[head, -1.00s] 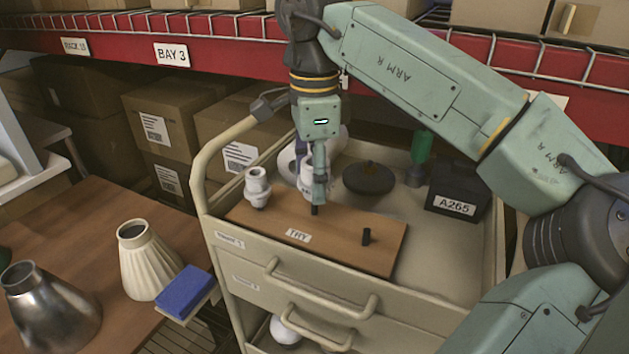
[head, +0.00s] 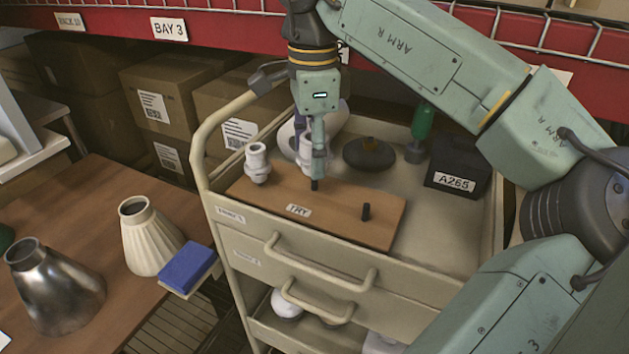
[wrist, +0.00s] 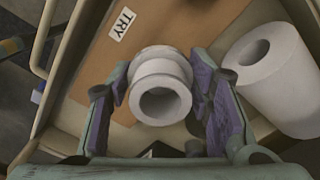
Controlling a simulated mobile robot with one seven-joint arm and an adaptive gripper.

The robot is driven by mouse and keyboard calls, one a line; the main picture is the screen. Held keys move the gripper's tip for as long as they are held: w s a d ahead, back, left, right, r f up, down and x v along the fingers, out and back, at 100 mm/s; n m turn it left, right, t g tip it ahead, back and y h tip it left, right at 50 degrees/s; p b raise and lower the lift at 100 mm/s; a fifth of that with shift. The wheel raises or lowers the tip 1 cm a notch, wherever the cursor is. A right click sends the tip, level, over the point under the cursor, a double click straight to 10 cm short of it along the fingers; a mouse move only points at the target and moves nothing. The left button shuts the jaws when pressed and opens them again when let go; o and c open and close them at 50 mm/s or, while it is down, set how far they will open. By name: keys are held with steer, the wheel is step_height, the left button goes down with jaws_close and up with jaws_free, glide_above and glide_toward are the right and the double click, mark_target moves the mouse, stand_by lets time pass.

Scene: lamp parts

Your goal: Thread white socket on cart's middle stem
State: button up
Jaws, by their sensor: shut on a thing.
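My gripper (wrist: 162,92) is shut on a white socket (wrist: 162,75), whose round opening faces the wrist camera between the purple finger pads. In the head view the held socket (head: 305,157) shows partly behind the fingers, over the wooden board (head: 345,218) marked TRY on the cart. A short dark peg, apparently the middle stem (head: 314,185), shows just below the fingertips. I cannot tell whether the socket is above it or touching it. A second white socket (head: 257,164) sits at the board's left stem position. The right stem (head: 366,212) is bare.
A white hollow cylinder (wrist: 275,80) lies close to the right finger in the wrist view. The cart's handle rail (head: 205,135) rises at left.

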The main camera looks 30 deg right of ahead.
steer(key=shift+f+b, duration=0.7)
steer(key=shift+f, duration=0.5)
stand_by(1.4)
steer(key=o, duration=0.7)
steer(key=shift+c, duration=0.2)
steer(key=c, duration=0.8)
steer(key=shift+f, duration=0.1)
steer(key=shift+s+f, duration=0.1)
